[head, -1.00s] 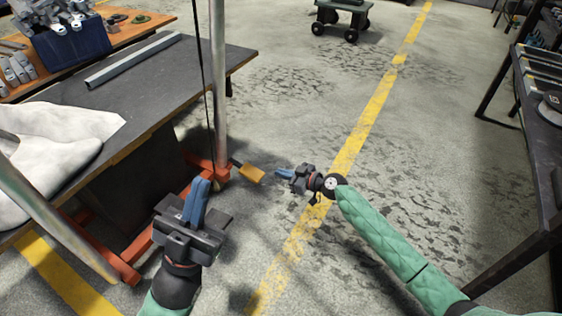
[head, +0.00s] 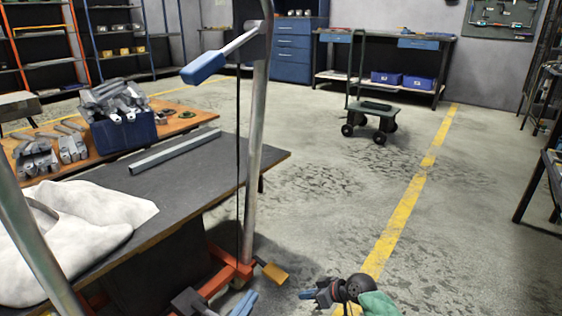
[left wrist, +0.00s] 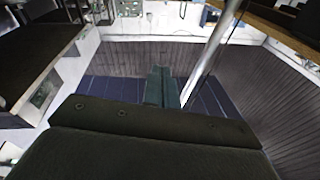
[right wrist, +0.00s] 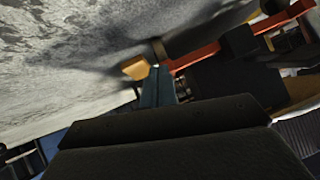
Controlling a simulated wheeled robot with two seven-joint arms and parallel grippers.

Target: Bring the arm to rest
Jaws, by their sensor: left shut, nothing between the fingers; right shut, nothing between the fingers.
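My left gripper (head: 241,303) shows at the bottom edge of the head view, its blue fingers together and empty. It is just below the orange base of the metal post, and most of its arm is out of frame. Its closed fingers also show in the left wrist view (left wrist: 160,85). My right gripper (head: 308,294) is low in the head view, over the floor by the yellow line, shut and empty. Its fingers show together in the right wrist view (right wrist: 158,85). A green part of my right arm shows behind it.
A dark table (head: 215,165) with a white cloth (head: 75,235) and a grey metal bar (head: 175,151) stands at left. A metal post (head: 254,150) rises at its edge. A blue bin (head: 122,135) holds metal brackets. A cart (head: 371,120) stands farther back. The central floor is clear.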

